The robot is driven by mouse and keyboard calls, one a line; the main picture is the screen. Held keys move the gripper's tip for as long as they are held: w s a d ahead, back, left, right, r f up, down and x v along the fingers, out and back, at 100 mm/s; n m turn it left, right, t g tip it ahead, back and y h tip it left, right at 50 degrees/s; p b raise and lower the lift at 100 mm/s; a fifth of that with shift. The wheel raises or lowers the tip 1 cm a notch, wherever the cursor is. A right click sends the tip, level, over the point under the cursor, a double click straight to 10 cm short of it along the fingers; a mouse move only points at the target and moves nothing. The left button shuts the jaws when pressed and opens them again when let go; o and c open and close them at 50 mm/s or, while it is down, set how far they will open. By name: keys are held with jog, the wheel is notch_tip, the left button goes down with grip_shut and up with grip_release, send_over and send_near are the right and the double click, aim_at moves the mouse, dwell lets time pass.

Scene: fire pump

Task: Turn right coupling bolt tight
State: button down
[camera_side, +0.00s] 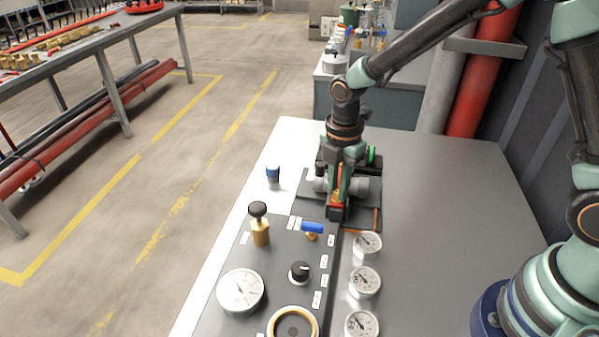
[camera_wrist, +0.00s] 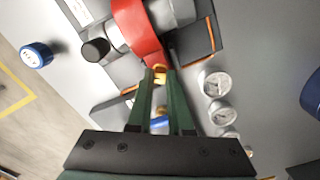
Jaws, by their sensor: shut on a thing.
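A red coupling (camera_wrist: 140,28) wraps a grey pipe in the wrist view. A small brass-coloured bolt (camera_wrist: 160,75) sits at the coupling's lower end, between my fingertips. My gripper (camera_wrist: 160,82) is shut on this bolt, with its two green fingers on either side. In the side view my gripper (camera_side: 338,205) points down at the grey pipe fitting (camera_side: 362,188) on the far part of the panel. There my fingers and wrist hide most of the coupling, and the bolt cannot be made out clearly.
Three small gauges (camera_side: 365,281) stand right of the panel. A blue-handled valve (camera_side: 312,228), a black-topped brass knob (camera_side: 259,222), a black dial (camera_side: 300,271) and a large gauge (camera_side: 240,291) lie nearer the camera. A blue-capped item (camera_side: 273,173) stands left. The tabletop (camera_side: 440,200) is clear at right.

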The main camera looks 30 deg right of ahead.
jog(key=m, duration=1.4)
jog(key=shift+m, duration=0.3)
jog(key=m, duration=0.4)
jog(key=shift+m, duration=2.5)
jog(key=c, duration=0.8)
grip_release()
